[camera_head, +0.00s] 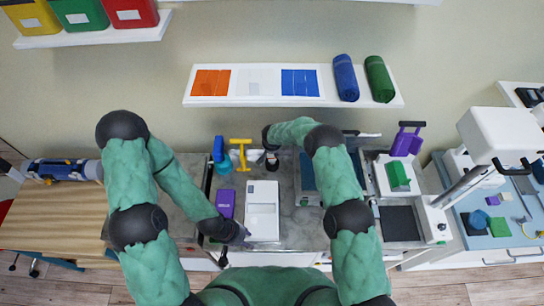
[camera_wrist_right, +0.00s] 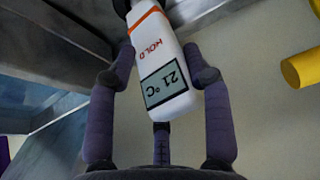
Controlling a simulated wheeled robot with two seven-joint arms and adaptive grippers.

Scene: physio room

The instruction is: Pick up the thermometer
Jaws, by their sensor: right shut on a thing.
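The thermometer (camera_wrist_right: 160,68) is white with an orange stripe, the word HOLD and a grey display reading 21 °C. In the right wrist view it lies between the fingers of my right gripper (camera_wrist_right: 157,80), which is shut on it. Its far end runs out of the top of that view. In the head view my right gripper (camera_head: 271,160) is small and dark, at the back of the counter, and the thermometer is hard to make out there. My left gripper (camera_head: 232,238) is low over the counter's front, beside a purple box; its fingers are too small to judge.
A white tray-like unit (camera_head: 262,212) and the purple box (camera_head: 226,204) stand on the grey counter. A yellow T-shaped tool (camera_head: 241,152) and a blue bottle (camera_head: 219,150) are left of my right gripper. A wall shelf (camera_head: 260,101) hangs above.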

